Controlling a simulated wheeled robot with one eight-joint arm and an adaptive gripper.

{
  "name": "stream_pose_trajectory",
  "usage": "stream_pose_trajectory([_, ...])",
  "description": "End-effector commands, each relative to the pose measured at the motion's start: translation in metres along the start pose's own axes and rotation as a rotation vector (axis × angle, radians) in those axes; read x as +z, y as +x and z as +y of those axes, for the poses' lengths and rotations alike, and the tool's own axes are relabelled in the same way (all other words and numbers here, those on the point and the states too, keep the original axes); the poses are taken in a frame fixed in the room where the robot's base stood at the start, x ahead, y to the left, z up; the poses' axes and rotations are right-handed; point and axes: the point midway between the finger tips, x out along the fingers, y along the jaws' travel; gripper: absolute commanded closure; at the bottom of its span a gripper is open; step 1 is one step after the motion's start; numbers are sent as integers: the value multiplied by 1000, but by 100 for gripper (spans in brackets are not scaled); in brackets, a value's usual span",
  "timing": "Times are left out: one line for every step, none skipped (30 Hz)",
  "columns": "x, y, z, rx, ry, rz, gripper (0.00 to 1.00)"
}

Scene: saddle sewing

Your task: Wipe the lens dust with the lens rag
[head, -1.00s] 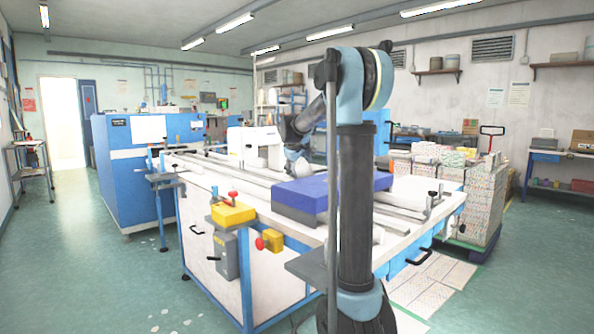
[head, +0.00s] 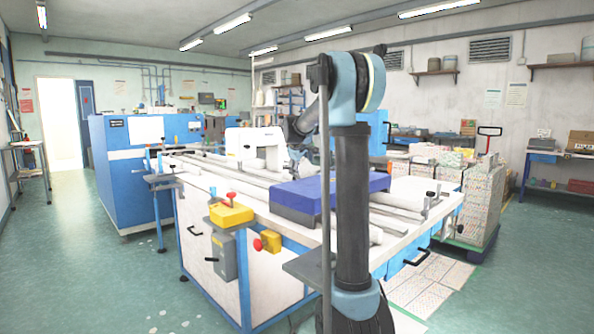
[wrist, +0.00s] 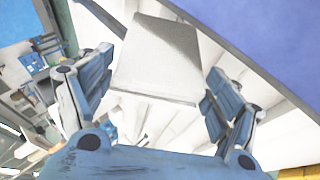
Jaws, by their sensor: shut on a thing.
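In the wrist view, a pale grey-white flat piece (wrist: 158,60) lies between the fingers of my gripper (wrist: 160,82). It looks like the lens rag, and my gripper is shut on it. In the head view, my arm stands in front of the long white worktable (head: 225,187), and the gripper end is mostly hidden behind the arm and the blue box. I cannot make out the lens or its dust in either view.
A blue box (head: 296,205) lies on the table, close to the arm. A white sewing machine (head: 262,142) and long rails stand behind it. A yellow control box (head: 231,213) is on the front edge. Stacked boxes (head: 467,190) stand at right. The left floor is clear.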

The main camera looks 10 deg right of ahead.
Motion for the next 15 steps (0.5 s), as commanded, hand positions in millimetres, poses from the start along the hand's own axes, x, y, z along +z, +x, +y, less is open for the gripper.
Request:
stream_pose_trajectory([0,1,1,0,1,0,44])
stream_pose_trajectory([0,2,2,0,1,0,44])
stream_pose_trajectory([1,3,4,0,1,0,44])
stream_pose_trajectory([1,4,5,0,1,0,44])
stream_pose_trajectory([2,5,7,0,2,0,44])
stream_pose_trajectory([2,7,9,0,1,0,44])
stream_pose_trajectory([2,8,11,0,1,0,44])
stream_pose_trajectory([2,10,12,0,1,0,44])
stream_pose_trajectory([3,11,14,0,1,1,44])
stream_pose_trajectory([3,13,16,0,1,1,44])
stream_pose_trajectory([3,14,18,1,2,1,44])
stream_pose_trajectory([3,16,20,1,2,1,44])
stream_pose_trajectory([4,17,22,1,1,1,44])
stream_pose_trajectory([4,18,23,1,1,1,44])
stream_pose_trajectory([4,19,24,1,1,2,44])
